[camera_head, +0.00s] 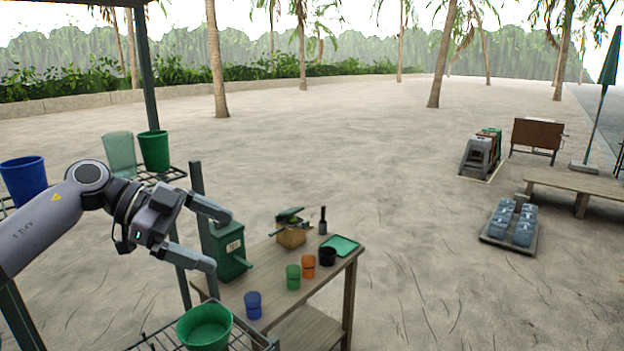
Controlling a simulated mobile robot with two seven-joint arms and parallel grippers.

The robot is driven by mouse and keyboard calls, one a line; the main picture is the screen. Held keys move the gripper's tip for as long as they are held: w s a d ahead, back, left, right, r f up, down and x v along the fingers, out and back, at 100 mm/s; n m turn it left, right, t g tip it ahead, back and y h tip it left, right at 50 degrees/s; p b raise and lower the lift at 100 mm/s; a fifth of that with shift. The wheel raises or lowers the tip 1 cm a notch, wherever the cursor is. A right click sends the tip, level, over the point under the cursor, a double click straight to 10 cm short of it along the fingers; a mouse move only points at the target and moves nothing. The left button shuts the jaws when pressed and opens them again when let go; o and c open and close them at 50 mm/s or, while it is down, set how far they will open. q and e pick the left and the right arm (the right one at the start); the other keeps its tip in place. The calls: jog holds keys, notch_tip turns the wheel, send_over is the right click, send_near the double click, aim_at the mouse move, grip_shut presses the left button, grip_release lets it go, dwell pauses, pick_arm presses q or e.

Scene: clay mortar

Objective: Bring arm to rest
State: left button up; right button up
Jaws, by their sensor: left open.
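My left arm comes in from the left, and its gripper (222,240) is open and empty. Its two fingers point right, in the air in front of a dark green box (228,250) at the table's left end. I cannot tell the exact gap between the fingers and the box. My right gripper is not in view.
A green bucket (205,327) stands below on a wire rack. A blue bucket (24,180) is at left. Open sand lies beyond.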

pick_arm(q)
jog(key=s+d+f+n+t+h, duration=0.45)
jog(key=d+f+t+h, duration=0.3)
jog(key=d+f, duration=0.3)
jog(key=s+a+f+n+t+y, duration=0.35)
jog(key=f+n+y, duration=0.2)
jog(key=f, duration=0.25)
jog(key=s+a+f+n+t+y, duration=0.3)
jog(key=a+f+n+t+y, duration=0.15)
jog(key=f+y, duration=0.25)
jog(key=s+a+f+n+g+y, duration=0.1)
jog(key=s+a+f+g+y, duration=0.1)
jog(key=s+f, duration=0.5)
jog(key=s+a+f+n+g+y, duration=0.2)
jog(key=s+a+f+g, duration=0.1)
jog(key=s+f, duration=0.3)
jog(key=s+g, duration=0.1)
jog(key=s, duration=0.1)
jog(key=shift+s+f+g+y, duration=0.35)
jog(key=shift+s+y, duration=0.05)
